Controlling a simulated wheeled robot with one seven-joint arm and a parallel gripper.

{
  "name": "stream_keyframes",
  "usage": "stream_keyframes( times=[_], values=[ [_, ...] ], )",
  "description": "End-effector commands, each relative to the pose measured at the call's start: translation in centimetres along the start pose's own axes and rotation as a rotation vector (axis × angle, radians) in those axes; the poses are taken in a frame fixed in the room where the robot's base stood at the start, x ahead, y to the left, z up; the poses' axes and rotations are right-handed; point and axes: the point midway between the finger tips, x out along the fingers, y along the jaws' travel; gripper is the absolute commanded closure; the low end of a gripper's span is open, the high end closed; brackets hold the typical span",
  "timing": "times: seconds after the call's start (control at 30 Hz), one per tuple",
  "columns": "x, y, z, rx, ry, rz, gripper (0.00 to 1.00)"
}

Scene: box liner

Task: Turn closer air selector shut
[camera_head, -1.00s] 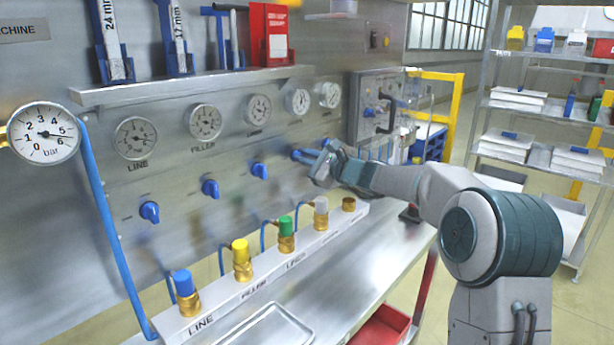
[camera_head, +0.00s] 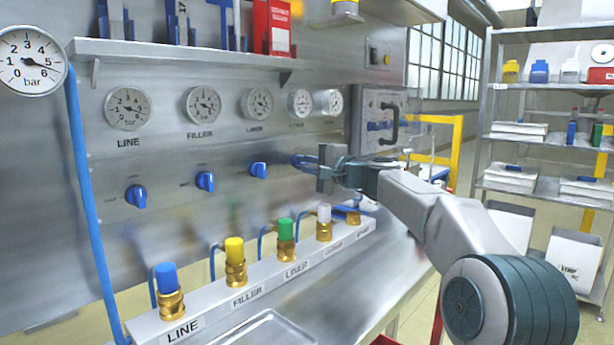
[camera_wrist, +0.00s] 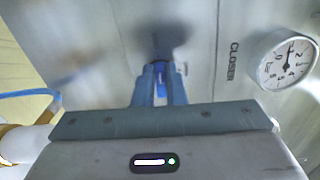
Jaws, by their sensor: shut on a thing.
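The closer air selector is a blue knob (camera_wrist: 161,82) on the steel panel (camera_wrist: 110,45). In the wrist view the blue fingers of my gripper (camera_wrist: 158,90) stand around it and are shut on it. The word CLOSER is printed on the panel to its right, beside a round gauge (camera_wrist: 288,60). In the head view my gripper (camera_head: 312,162) is at the panel, right of the other blue selectors, and hides the closer knob. The closer gauge (camera_head: 300,102) shows above my gripper.
Blue selectors for line (camera_head: 136,197), filler (camera_head: 205,181) and liner (camera_head: 259,171) are on the panel to the left. Below stands a white manifold (camera_head: 215,309) with brass couplings and coloured caps. A shelf with tools (camera_head: 170,46) juts out above the gauges.

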Motion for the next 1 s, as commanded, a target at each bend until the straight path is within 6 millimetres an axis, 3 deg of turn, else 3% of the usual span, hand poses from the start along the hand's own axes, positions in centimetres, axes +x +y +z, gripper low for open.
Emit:
stream_keyframes(
  times=[0.73, 0.8, 0.83, 1.0],
  values=[
    [0.11, 0.44, 0.09, -0.086, -0.006, 0.005, 1.0],
    [0.1, 0.43, 0.09, -0.086, -0.006, 0.005, 0.72],
    [0.1, 0.41, 0.09, -0.086, -0.006, 0.005, 0.67],
    [0.01, 0.28, -0.02, -0.086, -0.002, 0.003, 0.67]
  ],
)
